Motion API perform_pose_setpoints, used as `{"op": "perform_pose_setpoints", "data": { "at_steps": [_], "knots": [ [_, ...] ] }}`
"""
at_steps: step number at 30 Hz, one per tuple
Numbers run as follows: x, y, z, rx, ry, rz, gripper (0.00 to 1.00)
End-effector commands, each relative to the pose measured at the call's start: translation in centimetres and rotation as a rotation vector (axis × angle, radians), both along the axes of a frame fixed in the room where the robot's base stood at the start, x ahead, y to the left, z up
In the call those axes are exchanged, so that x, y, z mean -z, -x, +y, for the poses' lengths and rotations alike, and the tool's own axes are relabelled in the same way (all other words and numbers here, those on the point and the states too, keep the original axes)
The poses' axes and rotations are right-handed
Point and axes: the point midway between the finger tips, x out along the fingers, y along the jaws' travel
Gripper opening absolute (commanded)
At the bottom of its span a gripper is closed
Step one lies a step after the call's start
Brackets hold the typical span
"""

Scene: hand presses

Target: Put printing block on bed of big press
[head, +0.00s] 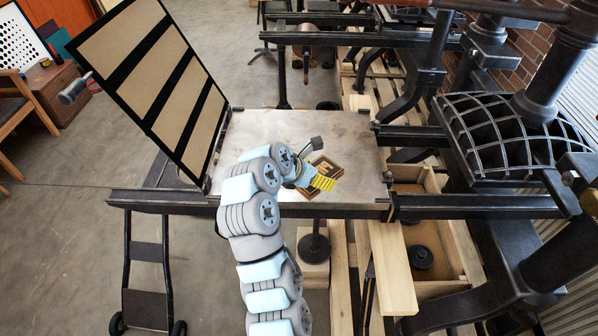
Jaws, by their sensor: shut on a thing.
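The printing block (328,167) is a brown wooden block with light lettering on its dark face. It shows over the right half of the big press's bed (255,135), a flat bare metal plate. My gripper (314,170) is shut on the block, with a dark finger and a yellow ribbed pad showing beside it. My gripper and arm cover part of the block. I cannot tell whether its underside touches the bed or is slightly above it.
The hinged frame (150,75) with tan panels stands raised at the bed's left edge. The press's iron rails (460,207) and a ribbed dark part (515,135) are at right. A wooden crate (440,235) stands below the right end. The bed's left and back areas are clear.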

Motion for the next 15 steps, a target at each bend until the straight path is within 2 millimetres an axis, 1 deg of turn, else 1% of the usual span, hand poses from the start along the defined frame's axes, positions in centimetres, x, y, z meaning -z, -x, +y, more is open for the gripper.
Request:
{"op": "perform_pose_setpoints", "data": {
  "at_steps": [6, 15],
  "knots": [
    [0.9, -2.1, 0.9, 0.001, 0.0, 0.001, 0.42],
    [2.2, -4.7, 2.1, 0.001, -0.001, 0.001, 0.42]
  ]
}}
